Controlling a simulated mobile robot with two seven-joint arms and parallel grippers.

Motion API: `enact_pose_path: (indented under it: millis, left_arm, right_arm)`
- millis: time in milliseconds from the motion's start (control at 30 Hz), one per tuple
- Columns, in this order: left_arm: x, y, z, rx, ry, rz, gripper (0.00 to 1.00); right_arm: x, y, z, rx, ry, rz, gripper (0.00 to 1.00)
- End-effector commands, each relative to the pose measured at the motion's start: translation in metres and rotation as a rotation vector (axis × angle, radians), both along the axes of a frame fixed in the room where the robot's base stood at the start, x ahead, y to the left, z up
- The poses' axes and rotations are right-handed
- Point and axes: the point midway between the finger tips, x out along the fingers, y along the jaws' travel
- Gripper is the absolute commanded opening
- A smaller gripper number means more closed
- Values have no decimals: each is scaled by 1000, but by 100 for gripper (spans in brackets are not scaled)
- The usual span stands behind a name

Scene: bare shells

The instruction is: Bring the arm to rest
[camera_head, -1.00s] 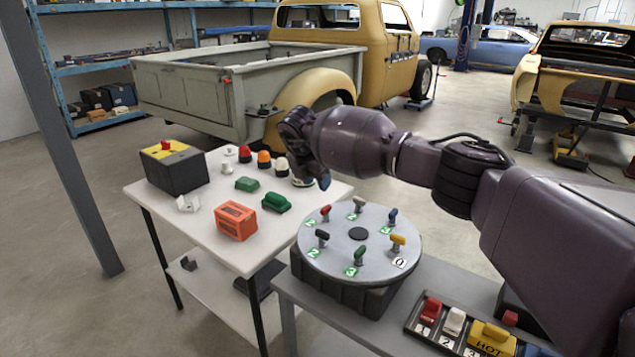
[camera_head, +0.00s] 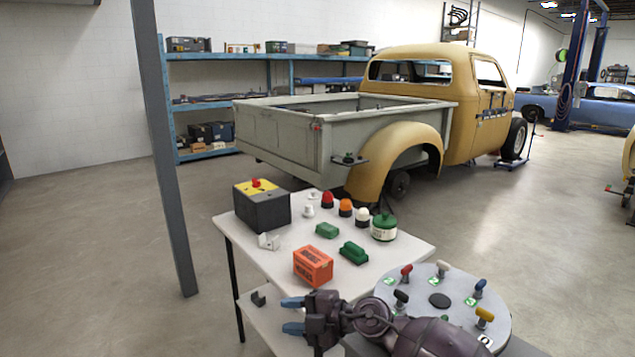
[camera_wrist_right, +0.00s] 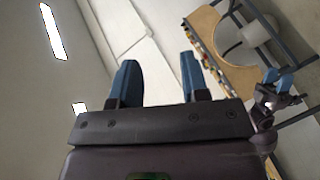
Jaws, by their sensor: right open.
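My right gripper (camera_head: 292,315) is open and empty in the head view. Its two blue fingers point left, in front of the white table and below the orange box (camera_head: 313,266). My dark purple right arm comes in from the bottom right, in front of the round grey turntable (camera_head: 440,300). In the right wrist view the two blue fingers (camera_wrist_right: 160,80) are apart with nothing between them. A second small gripper with blue tips (camera_wrist_right: 278,82) shows at the right of that view; it looks like my left one, too small to judge.
The turntable carries coloured knobs. A grey post (camera_head: 165,150) stands left. Floor left of the table is clear.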

Motion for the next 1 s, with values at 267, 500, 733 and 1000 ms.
enact_pose_path:
  millis: [267, 500, 733, 1000]
  left_arm:
    - [1, 0, 0, 0, -1, 0, 43]
    - [3, 0, 1, 0, -6, -2, 43]
    - [5, -1, 2, 0, -10, -4, 43]
    - [5, -1, 2, 0, -10, -4, 43]
  right_arm:
    - [-23, -43, 33, 495, 51, -407, 42]
    - [-42, -134, 18, 712, 199, -890, 42]
    - [-95, -225, -32, 725, 447, -1355, 42]
    - [-207, -298, -95, 535, 852, -1763, 42]
